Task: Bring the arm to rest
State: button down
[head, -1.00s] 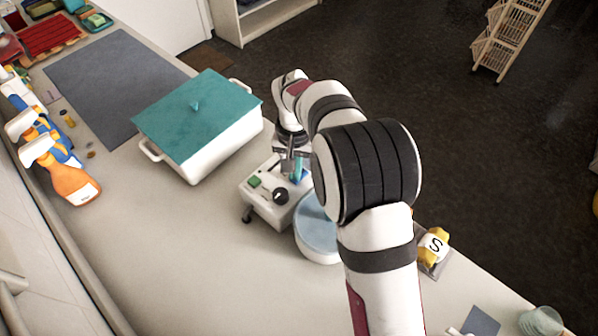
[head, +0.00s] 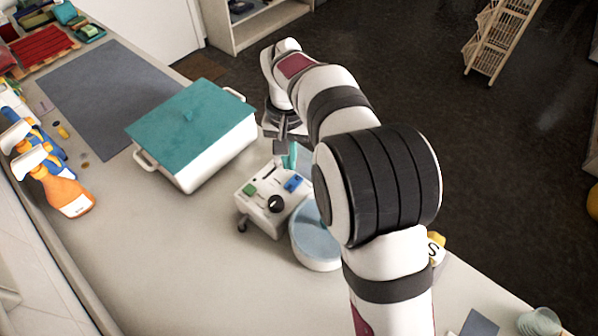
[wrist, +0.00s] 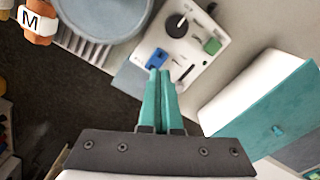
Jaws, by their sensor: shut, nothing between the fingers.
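My gripper (head: 290,160) hangs above the far edge of a small white control box (head: 270,200). Its two teal fingers are shut together with nothing between them, as the wrist view shows (wrist: 160,76). In the wrist view the fingertips show in front of the control box (wrist: 178,50), near its blue switch (wrist: 156,60), and appear apart from it. The box also has a black knob (head: 276,204) and a green switch (head: 250,189). My arm reaches over the counter's right edge and partly hides it.
A white bin with a teal lid (head: 190,125) stands left of my gripper. A round blue-grey lidded container (head: 316,236) is beside the control box. Spray bottles (head: 66,192) line the wall at left. The front counter (head: 170,265) is clear.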

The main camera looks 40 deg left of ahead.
jog(key=s+d+r+m, duration=0.1)
jog(key=d+r+m, duration=0.3)
jog(key=d, duration=0.9)
jog(key=s+d+r+m, duration=0.1)
jog(key=d+r+m, duration=0.3)
jog(key=d, duration=1)
jog(key=s+d+f+m+y, duration=0.1)
jog(key=s+d+m, duration=0.2)
jog(key=s+d, duration=0.6)
jog(key=s, duration=0.4)
jog(key=shift+f+m+y, duration=0.3)
jog(key=shift+f+y, duration=0.05)
jog(key=shift+y, duration=0.05)
